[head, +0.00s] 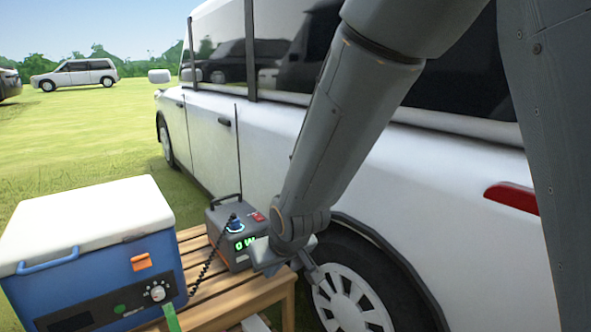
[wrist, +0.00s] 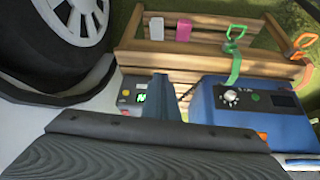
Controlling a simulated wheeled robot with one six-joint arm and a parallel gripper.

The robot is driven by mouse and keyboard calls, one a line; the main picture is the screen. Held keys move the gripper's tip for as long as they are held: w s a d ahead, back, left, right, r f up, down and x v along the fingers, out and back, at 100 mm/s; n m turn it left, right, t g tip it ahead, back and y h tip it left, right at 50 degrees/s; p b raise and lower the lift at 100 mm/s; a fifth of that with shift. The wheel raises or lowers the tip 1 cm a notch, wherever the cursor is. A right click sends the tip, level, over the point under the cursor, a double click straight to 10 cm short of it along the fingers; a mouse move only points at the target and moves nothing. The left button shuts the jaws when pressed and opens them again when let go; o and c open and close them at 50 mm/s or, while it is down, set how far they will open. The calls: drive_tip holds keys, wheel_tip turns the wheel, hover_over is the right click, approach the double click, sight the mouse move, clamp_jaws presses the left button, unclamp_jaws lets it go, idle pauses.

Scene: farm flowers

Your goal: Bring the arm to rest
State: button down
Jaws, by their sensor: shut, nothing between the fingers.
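My arm reaches down from the top right of the head view, in front of the white van. My gripper (head: 290,262) is at its lower end, close to the right side of the grey power box (head: 228,262) and in front of the van's rear wheel. Its fingers are shut and empty. I cannot tell whether it touches the box. In the wrist view, a grey-blue finger part (wrist: 160,97) stands up in front of the power box (wrist: 126,97), whose green display is partly covered.
A blue cooler (head: 90,262) with a white lid stands left on the slatted wooden table (head: 215,295). A black coiled cable hangs between cooler and box. The white van (head: 260,140) stands close behind. Open grass lies left.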

drive_tip(key=s+d+r+g+h, duration=0.1)
drive_tip(key=s+d+r+g, duration=0.2)
drive_tip(key=s, duration=0.9)
drive_tip(key=s+d+g+h, duration=0.1)
drive_tip(key=s+d+g, duration=0.25)
drive_tip(key=s, duration=0.85)
drive_tip(key=d+r+m+p, duration=0.3)
drive_tip(key=d+r+p, duration=0.6)
drive_tip(key=r+p, duration=0.2)
drive_tip(key=d+r+m+h+p, duration=0.1)
drive_tip(key=d+r+m+p, duration=0.2)
drive_tip(key=d+r+p, duration=0.6)
wheel_tip(320, 180, up, 3)
drive_tip(key=t+p, duration=0.1)
drive_tip(key=p, duration=0.4)
drive_tip(key=shift+d+f+p, duration=0.15)
drive_tip(key=shift+d+p, duration=0.05)
drive_tip(key=shift+p, duration=0.2)
drive_tip(key=shift+a, duration=0.15)
